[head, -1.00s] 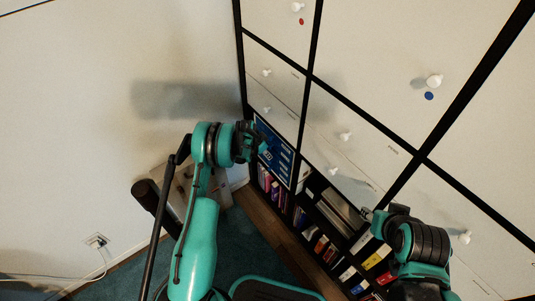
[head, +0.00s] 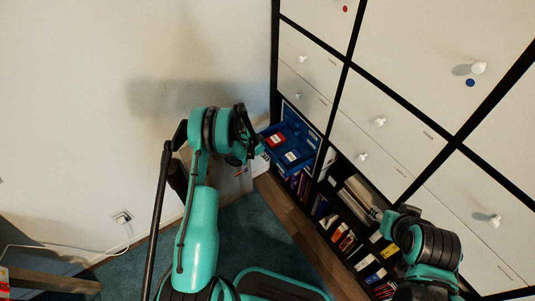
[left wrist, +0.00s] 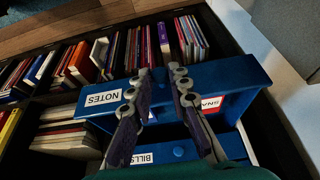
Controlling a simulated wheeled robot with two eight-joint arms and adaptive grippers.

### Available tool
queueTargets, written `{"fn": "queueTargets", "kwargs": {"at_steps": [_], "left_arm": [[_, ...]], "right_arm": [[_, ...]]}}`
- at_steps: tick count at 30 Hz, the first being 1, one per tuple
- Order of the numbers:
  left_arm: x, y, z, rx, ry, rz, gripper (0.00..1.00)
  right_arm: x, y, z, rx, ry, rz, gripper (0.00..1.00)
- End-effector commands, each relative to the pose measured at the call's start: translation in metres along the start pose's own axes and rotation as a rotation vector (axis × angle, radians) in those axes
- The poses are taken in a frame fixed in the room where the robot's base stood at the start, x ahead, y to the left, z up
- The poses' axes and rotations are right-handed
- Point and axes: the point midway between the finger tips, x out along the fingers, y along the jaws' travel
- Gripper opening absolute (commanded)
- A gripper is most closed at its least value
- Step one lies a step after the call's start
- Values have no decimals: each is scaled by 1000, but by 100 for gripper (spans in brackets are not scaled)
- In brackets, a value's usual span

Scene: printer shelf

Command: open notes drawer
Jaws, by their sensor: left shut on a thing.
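The blue notes drawer (head: 268,137) stands pulled out of the blue drawer unit (head: 306,128) low in the shelf. Red and white items lie inside it. My left gripper (head: 258,145) is at the drawer's front edge. In the left wrist view its two fingers (left wrist: 164,78) are shut at the blue front, beside the white NOTES label (left wrist: 103,98); the gripped part is hidden between the fingertips. A BILLS label (left wrist: 140,158) and a blue knob show below. My right gripper (head: 393,218) is in front of the shelf at right; its fingers are unclear.
White doors and drawers with white knobs (head: 380,122) fill the black-framed shelf. Books (head: 340,236) stand in open compartments below. A wall socket (head: 122,217) with a cable is at left. Teal carpet (head: 255,235) lies clear in front.

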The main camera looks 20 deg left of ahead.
Motion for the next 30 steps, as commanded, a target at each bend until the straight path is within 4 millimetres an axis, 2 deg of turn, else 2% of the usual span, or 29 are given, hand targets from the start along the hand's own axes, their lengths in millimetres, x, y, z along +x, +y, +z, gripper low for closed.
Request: {"fn": "queueTargets", "kwargs": {"at_steps": [11,12,14,24,26,30], "left_arm": [[-1,0,2,1,-1,0,0],[-1,0,2,1,-1,0,26],[-1,0,2,1,-1,0,38],[-3,0,1,0,0,0,38],[-8,0,1,0,0,0,38],[-31,0,2,0,0,-1,38]], "right_arm": [[0,0,0,0,0,0,40],[0,0,0,0,0,0,40],[0,0,0,0,0,0,40],[0,0,0,0,0,0,40],[0,0,0,0,0,0,40],[0,0,0,0,0,0,40]]}}
